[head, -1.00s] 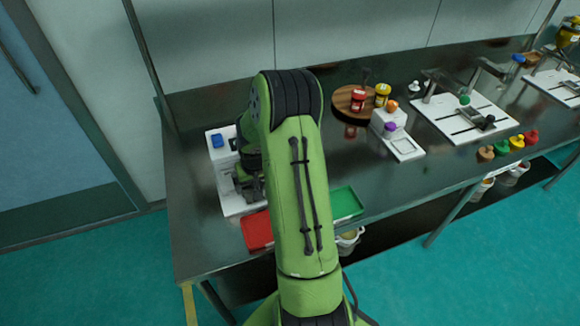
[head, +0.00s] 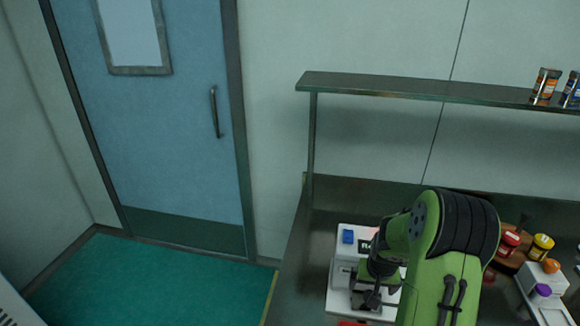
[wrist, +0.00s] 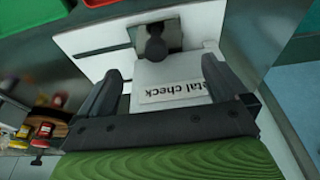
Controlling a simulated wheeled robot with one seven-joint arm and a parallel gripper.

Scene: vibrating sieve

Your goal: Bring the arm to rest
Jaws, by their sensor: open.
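My green arm reaches over the left end of the dark bench in the head view. My gripper (head: 372,296) points down in front of a white machine (head: 340,277) with a blue button (head: 348,236) on top. In the wrist view my gripper (wrist: 158,85) has its two dark fingers spread apart. A white block labelled "etal check" (wrist: 175,92) shows between and beyond the fingers. Whether the fingers touch it I cannot tell. A dark rounded knob (wrist: 156,48) stands beyond the label. My arm hides part of the machine in the head view.
A round wooden stand with a red-lidded jar (head: 508,243) and a yellow-lidded jar (head: 541,246) is right of my arm. A metal shelf (head: 420,88) runs above the bench. A red tray (wrist: 98,2) and a green tray (wrist: 30,22) lie nearby. Floor by the door is clear.

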